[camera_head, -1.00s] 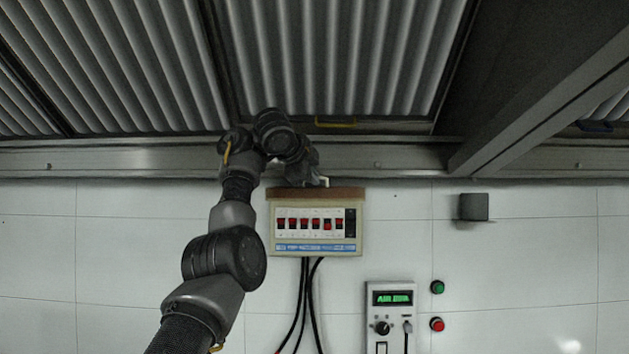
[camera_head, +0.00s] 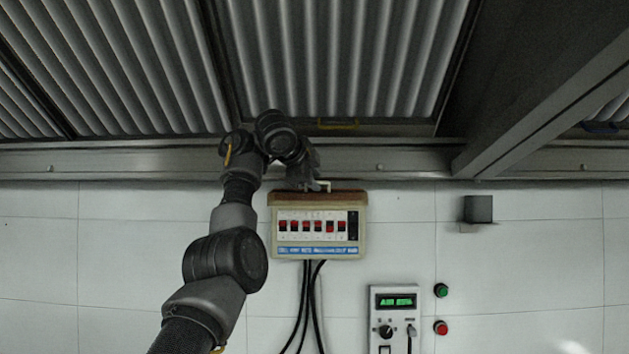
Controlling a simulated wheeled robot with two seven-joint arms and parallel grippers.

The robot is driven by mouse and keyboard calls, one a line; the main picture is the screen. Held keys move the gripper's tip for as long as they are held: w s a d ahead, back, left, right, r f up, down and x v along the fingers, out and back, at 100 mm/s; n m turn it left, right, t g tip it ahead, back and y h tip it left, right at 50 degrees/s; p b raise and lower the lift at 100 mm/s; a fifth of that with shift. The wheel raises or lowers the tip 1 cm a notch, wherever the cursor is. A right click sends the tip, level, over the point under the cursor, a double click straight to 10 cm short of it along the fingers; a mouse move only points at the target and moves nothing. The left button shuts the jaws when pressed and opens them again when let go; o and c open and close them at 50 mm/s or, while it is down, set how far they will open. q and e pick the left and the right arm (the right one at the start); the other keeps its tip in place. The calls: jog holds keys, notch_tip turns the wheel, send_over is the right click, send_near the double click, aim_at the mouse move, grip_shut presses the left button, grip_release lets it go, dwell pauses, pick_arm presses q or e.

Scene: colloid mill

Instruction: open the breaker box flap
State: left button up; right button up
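The breaker box (camera_head: 362,240) is on the white tiled wall at the picture's middle, with a row of red switches facing out. Its brown flap (camera_head: 345,198) is at the top edge, raised clear of the switches. My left arm comes in from the lower left and passes left of the box. My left gripper (camera_head: 318,186) is just above the flap, at its upper edge. Its fingers are small and partly hidden, so I cannot tell whether they touch the flap or how far apart they are. My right gripper is out of view.
Black cables (camera_head: 306,300) hang below the box. A control panel (camera_head: 395,318) with a green display is at the lower right, beside a green button (camera_head: 441,290) and a red button (camera_head: 441,327). A grey box (camera_head: 478,208) is on the wall to the right. A metal beam (camera_head: 400,160) runs above.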

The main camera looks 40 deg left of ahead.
pick_arm(q)
jog(key=b+v, duration=0.5)
jog(key=v, duration=0.5)
jog(key=shift+s+b, duration=0.2)
jog(key=shift+b, duration=0.1)
